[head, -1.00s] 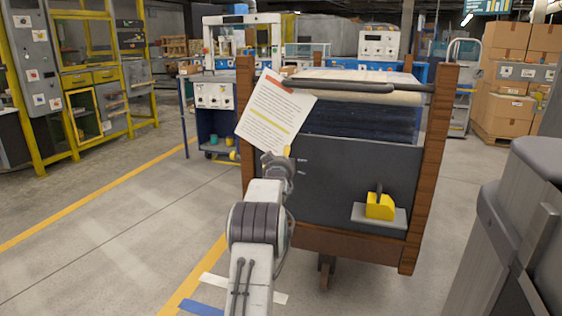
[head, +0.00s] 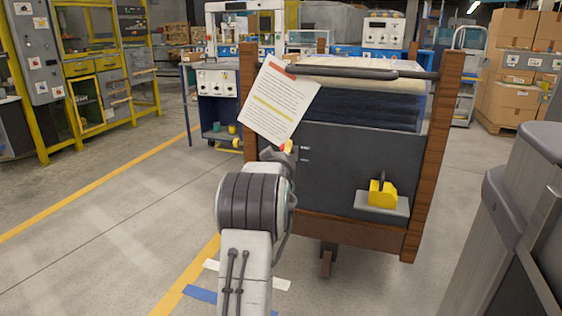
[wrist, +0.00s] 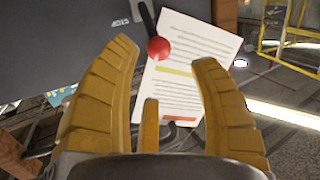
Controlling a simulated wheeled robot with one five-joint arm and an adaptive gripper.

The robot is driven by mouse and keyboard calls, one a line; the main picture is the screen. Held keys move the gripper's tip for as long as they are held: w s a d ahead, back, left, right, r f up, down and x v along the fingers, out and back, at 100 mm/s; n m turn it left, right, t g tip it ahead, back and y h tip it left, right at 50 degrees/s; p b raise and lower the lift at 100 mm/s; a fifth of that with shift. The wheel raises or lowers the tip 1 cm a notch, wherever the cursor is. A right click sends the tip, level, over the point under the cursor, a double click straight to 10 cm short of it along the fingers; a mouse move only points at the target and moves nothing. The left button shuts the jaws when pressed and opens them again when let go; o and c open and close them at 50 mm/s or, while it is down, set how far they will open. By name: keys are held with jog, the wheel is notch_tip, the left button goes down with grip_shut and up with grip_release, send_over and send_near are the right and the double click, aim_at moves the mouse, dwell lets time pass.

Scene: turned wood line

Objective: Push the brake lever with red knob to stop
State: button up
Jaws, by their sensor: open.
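The brake lever's red knob (wrist: 158,49) sits on a black stem (wrist: 146,17) in the wrist view, in front of the cart's dark panel and a printed sheet. My gripper (wrist: 165,54) is open, its yellow fingers on either side of the knob in the picture. I cannot tell whether any finger touches it. Lettering that looks like STOP (wrist: 121,21) shows upside down on the panel, left of the stem. In the head view my gripper (head: 288,147) is mostly hidden behind my wrist, with a small red spot beside its yellow tip.
The wooden-posted cart (head: 437,150) has a dark front panel, a top bar and a hanging sheet (head: 277,98). A yellow block (head: 382,194) sits on a small ledge at lower right. A grey cabinet-like body (head: 525,220) stands close at right. Floor is open at left.

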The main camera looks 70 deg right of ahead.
jog(key=shift+v, duration=1.95)
